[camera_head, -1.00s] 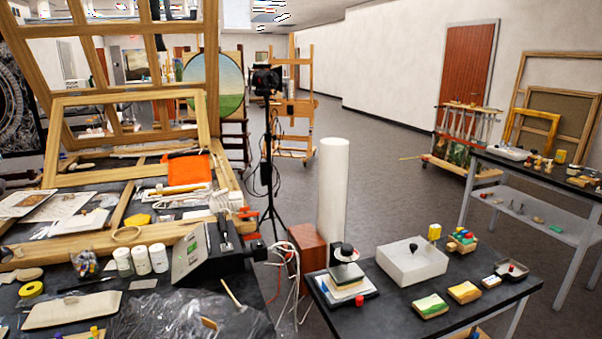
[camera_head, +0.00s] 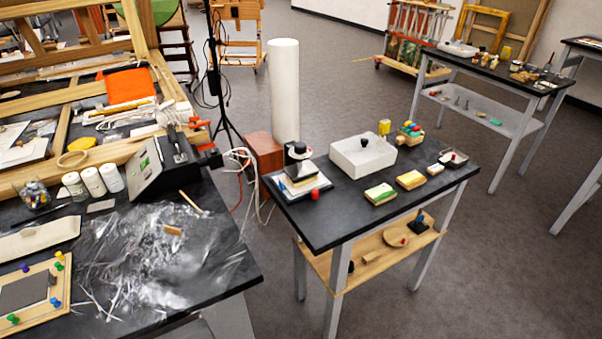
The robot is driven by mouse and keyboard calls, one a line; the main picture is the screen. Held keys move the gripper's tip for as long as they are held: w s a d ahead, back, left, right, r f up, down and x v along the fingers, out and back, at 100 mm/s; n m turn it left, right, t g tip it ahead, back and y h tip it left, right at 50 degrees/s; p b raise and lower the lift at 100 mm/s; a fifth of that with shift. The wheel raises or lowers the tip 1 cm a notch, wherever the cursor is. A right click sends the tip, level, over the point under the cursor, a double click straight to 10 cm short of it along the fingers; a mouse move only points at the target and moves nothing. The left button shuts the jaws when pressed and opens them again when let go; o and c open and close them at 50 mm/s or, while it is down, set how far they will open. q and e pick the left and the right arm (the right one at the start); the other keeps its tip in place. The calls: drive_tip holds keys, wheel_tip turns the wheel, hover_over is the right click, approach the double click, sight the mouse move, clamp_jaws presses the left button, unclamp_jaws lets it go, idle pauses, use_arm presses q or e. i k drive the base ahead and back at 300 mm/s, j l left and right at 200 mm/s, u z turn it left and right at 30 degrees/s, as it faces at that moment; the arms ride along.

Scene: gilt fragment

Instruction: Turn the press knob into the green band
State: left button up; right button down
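A small press-like stack (camera_head: 301,178) stands at the left end of the small black table in the head view. A round black knob (camera_head: 298,151) sits on its top, above grey and pale layers on a white plate. A small red piece (camera_head: 315,195) is at the plate's front edge. I cannot make out a green band or a pointer on the knob at this size. Neither of my grippers is in view.
The black table (camera_head: 345,225) also holds a white box (camera_head: 362,156), a green-topped block (camera_head: 380,194), a yellow-topped block (camera_head: 410,180) and a small tray (camera_head: 453,158). A white column (camera_head: 284,90) rises behind it. A cluttered bench (camera_head: 222,262) stands left.

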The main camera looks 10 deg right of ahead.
sight(300, 148)
drive_tip(key=i+l, duration=0.15)
drive_tip(key=l, duration=0.25)
drive_tip(key=i+l, duration=0.1)
drive_tip(key=l, duration=0.3)
drive_tip(key=i+l+u, duration=0.1)
drive_tip(key=l, duration=0.25)
drive_tip(key=i+l, duration=0.2)
drive_tip(key=l, duration=0.2)
drive_tip(key=i+l, duration=0.1)
drive_tip(key=l, duration=0.3)
